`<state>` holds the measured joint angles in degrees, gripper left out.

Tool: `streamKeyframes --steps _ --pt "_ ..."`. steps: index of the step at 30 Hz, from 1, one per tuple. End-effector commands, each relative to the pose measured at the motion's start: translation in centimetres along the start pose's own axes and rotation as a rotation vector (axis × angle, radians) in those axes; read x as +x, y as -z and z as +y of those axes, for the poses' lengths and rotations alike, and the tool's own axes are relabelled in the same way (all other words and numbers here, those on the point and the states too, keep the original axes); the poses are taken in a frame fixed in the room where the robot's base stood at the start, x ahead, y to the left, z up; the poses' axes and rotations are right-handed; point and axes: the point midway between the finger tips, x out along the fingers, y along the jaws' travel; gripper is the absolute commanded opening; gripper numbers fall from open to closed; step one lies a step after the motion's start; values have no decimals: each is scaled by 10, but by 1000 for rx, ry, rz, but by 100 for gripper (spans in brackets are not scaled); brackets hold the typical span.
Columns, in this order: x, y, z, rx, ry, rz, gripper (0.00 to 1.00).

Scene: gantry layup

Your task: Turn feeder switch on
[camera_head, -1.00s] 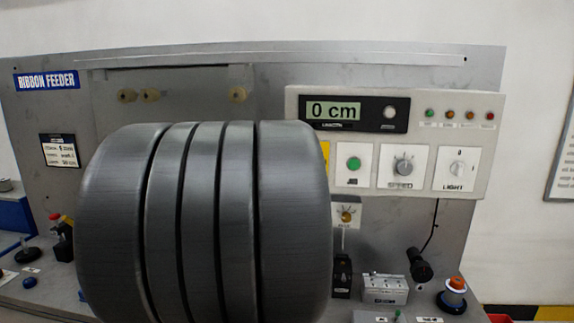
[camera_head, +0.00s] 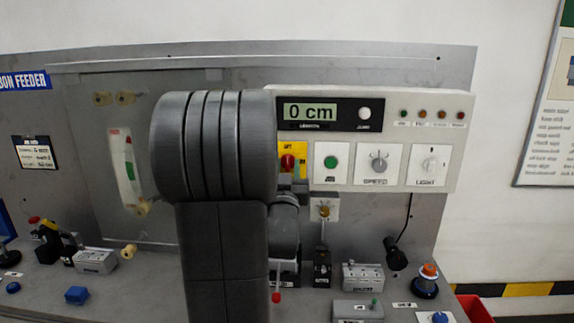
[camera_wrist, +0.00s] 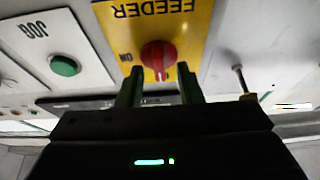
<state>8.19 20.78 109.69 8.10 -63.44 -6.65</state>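The feeder switch is a round red knob (camera_head: 287,162) on a yellow plate (camera_head: 285,147), at the left end of the white control panel in the head view. My arm partly covers its left side there. In the wrist view the red knob (camera_wrist: 157,56) and the yellow plate (camera_wrist: 185,20) appear upside down, with "FEEDER" and "ON" readable. My gripper (camera_wrist: 159,75) is open, its two dark fingers apart and empty, with the knob centred between and just beyond the tips. I cannot tell whether they touch it.
The green jog button (camera_head: 330,162) sits right of the switch, then the speed dial (camera_head: 378,161) and light knob (camera_head: 428,163). The length display (camera_head: 310,112) reads 0 cm. A small metal toggle lever (camera_wrist: 240,82) stands beside the fingers. Small devices line the bench below.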

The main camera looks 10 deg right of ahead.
Motion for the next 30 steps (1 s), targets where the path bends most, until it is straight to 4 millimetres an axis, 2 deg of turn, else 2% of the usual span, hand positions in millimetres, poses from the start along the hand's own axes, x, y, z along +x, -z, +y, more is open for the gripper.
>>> streamKeyframes --steps 7,12,23,30 --pt "0 0 0 0 0 -1 33" --pt "0 0 0 0 0 -1 0" --pt "-1 -2 0 26 -10 0 0" --pt "-2 -5 -2 144 -57 4 0"
